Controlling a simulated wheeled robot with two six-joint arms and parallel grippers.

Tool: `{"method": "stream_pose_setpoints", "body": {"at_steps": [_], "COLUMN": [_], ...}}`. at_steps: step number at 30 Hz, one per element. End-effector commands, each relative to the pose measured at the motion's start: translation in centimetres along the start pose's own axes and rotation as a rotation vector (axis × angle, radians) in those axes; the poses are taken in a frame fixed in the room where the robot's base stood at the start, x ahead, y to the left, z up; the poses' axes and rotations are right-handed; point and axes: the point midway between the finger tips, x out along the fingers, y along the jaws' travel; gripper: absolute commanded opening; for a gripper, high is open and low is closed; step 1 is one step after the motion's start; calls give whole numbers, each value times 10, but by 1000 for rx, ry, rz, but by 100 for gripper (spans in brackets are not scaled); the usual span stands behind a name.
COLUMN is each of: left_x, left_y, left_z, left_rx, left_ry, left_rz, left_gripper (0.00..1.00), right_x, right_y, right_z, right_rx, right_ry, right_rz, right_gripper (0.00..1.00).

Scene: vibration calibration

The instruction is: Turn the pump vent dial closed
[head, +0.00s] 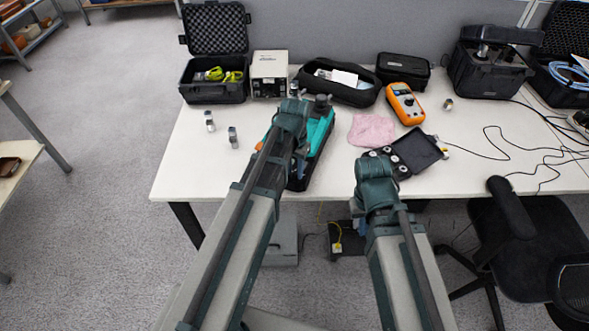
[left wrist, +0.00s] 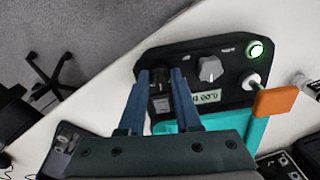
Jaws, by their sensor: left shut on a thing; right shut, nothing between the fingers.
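The pump (head: 318,134) is a teal and black unit on the table, partly hidden by my left arm in the head view. In the left wrist view its black panel (left wrist: 228,98) carries a grey pointer knob (left wrist: 211,68), a green-lit button (left wrist: 256,49) and a small display (left wrist: 208,97). My left gripper (left wrist: 162,76) is shut on a black dial (left wrist: 160,103) at the panel's end; the fingers hide much of it, and its setting cannot be read. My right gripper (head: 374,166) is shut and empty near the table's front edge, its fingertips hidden.
An orange tag (left wrist: 275,102) sticks out beside the panel. An open black case (head: 418,150) with round pieces lies by my right gripper. A pink cloth (head: 371,130), an orange multimeter (head: 405,104) and small metal cylinders (head: 233,137) stand around. The table's left front is clear.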

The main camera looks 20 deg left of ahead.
Motion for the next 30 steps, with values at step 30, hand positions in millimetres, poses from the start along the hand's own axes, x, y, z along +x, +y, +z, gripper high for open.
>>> {"method": "stream_pose_setpoints", "body": {"at_steps": [30], "left_x": [0], "left_y": [1], "left_z": [0], "left_rx": [-824], "left_ry": [0], "left_rz": [0], "left_gripper": [0], "right_x": [0], "right_y": [0], "right_z": [0], "right_rx": [0], "right_ry": [0], "right_rz": [0], "right_gripper": [0]}}
